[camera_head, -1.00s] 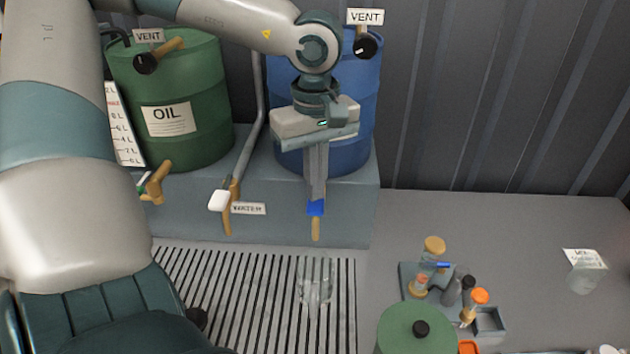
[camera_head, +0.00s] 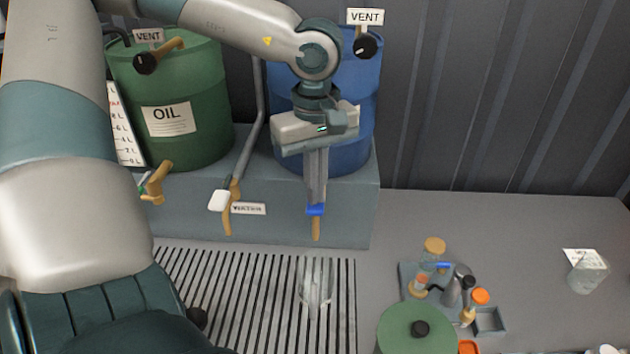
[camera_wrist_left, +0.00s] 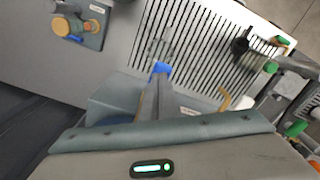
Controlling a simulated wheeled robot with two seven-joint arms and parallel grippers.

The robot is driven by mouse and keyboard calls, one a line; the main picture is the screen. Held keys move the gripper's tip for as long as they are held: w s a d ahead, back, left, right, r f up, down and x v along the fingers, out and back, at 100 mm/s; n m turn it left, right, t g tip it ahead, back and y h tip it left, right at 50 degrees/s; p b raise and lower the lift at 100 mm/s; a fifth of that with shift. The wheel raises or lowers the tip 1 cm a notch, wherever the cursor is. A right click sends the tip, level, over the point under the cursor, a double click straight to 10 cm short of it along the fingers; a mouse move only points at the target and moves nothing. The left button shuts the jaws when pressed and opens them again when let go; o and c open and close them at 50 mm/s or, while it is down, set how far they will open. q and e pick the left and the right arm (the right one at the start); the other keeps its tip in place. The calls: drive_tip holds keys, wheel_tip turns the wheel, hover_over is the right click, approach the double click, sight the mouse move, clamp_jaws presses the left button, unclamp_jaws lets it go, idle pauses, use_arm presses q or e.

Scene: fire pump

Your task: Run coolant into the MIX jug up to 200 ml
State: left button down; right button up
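My left gripper (camera_head: 316,200) points down in front of the blue drum (camera_head: 355,85). Its fingers look shut together, and their tips are at the blue tap handle (camera_head: 316,210), apparently touching it. The fingers and handle also show in the left wrist view (camera_wrist_left: 160,70). A brass spout (camera_head: 316,230) hangs below the handle. A clear jug (camera_head: 316,285) stands on the slatted grate below the spout; its marks, label and level cannot be read, and I cannot make out a stream. My right gripper is not in view.

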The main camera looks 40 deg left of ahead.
use_arm(q)
drive_tip(key=shift+f, duration=1.1)
drive_tip(key=shift+r, duration=0.1)
idle(5.8)
drive_tip(key=shift+r, duration=2.5)
